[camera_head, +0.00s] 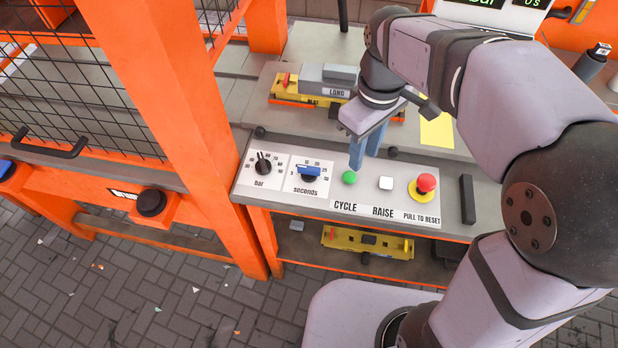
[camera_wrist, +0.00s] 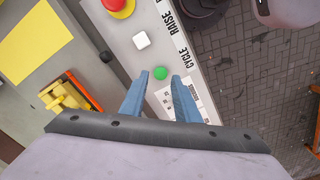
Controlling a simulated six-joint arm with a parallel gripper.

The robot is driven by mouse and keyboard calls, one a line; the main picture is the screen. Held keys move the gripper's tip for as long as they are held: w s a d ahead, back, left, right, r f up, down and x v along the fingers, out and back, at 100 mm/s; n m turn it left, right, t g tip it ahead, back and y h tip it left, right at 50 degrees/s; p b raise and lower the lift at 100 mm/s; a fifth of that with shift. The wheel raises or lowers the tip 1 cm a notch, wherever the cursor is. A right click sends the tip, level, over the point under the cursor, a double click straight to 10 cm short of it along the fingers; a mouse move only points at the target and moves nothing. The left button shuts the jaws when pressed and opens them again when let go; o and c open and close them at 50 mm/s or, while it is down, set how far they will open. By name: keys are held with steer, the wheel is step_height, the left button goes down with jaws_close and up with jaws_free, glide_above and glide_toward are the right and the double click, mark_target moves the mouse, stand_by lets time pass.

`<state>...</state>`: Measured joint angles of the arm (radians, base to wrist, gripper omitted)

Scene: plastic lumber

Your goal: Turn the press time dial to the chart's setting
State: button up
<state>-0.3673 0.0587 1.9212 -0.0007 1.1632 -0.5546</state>
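The press time dial (camera_head: 308,172), labelled "seconds", is a black knob with a blue grip bar on a white scale plate. Its grip bar lies roughly level across the picture; the exact setting is too small to read. My gripper (camera_head: 364,158) points down over the panel, right of this dial and near the green CYCLE button (camera_head: 349,178). In the wrist view my gripper (camera_wrist: 160,75) has its two blue fingers apart, with the green button (camera_wrist: 160,73) seen beyond the gap. Nothing is held. A blank-looking yellow sheet (camera_head: 437,131) lies behind the panel; no chart is readable.
A black "bar" dial (camera_head: 263,164) is left of the time dial. A white RAISE button (camera_head: 386,183) and red stop button (camera_head: 426,183) are to the right. A yellow mould (camera_head: 290,92) with grey blocks lies behind. An orange post (camera_head: 170,110) stands at left.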

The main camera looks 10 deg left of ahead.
mark_target(309, 167)
steer(key=a+n+b, duration=0.3)
steer(key=a, duration=0.2)
steer(key=a+n+b, duration=0.3)
steer(key=a+n, duration=0.1)
steer(key=a, duration=0.1)
steer(key=shift+w+a+f, duration=0.15)
steer(key=shift+a+r, duration=0.2)
steer(key=shift+a, duration=0.1)
steer(key=shift+f+b, duration=0.9)
steer(key=shift+f, duration=2.75)
steer(key=shift+c, duration=0.2)
jaws_close()
